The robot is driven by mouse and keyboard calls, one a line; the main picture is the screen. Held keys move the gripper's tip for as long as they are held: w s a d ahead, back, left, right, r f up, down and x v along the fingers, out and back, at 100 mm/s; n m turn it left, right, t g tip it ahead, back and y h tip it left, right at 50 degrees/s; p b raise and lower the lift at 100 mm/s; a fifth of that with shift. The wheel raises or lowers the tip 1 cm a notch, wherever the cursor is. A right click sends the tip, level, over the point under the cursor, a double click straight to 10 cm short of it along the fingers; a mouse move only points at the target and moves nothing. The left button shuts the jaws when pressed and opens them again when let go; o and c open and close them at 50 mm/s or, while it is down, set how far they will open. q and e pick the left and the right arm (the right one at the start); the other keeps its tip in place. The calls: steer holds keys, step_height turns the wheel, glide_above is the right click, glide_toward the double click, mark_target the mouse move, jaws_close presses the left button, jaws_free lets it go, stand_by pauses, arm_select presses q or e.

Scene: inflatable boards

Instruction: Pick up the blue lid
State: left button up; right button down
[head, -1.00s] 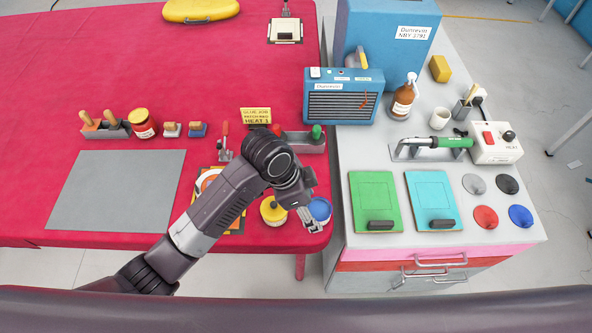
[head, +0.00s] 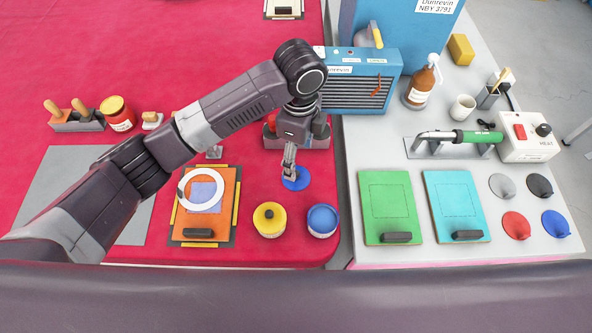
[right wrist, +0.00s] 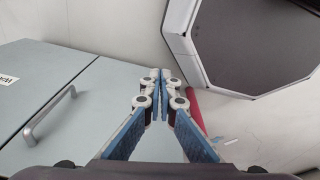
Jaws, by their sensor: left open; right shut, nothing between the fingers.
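A round blue lid (head: 298,183) lies flat on the red table in the head view, behind the yellow and blue tubs. My left gripper (head: 289,170) points down right over it, its fingertips at the lid's middle. That gripper is open; its fingers hide the lid's centre, and I cannot tell whether they touch it. A blue tub (head: 322,220) stands in front and to the right, its blue top showing no knob. My right gripper (right wrist: 160,75) is shut and empty in the right wrist view, away from the table.
An orange board (head: 215,219) with a white ring lies left. A grey tray (head: 318,141) and blue heater (head: 357,85) stand behind. Green (head: 388,203) and turquoise boards lie on the white counter.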

mark_target(297, 174)
arm_select(q)
steer(key=shift+w+f, duration=0.15)
steer(key=shift+f, duration=0.3)
step_height(297, 174, down, 3)
steer(key=shift+a+p, duration=0.15)
steer(key=shift+p, duration=0.45)
step_height(297, 174, down, 4)
steer(key=shift+a+r+p, duration=0.15)
steer(key=shift+p, duration=0.35)
steer(key=shift+f, duration=0.3)
steer(key=c, duration=1.1)
steer(key=shift+f, duration=0.1)
jaws_close()
arm_select(e)
steer(key=shift+s+r, duration=0.4)
steer(key=shift+s, duration=0.2)
steer(key=shift+s+r, duration=0.35)
steer(key=shift+s, duration=0.2)
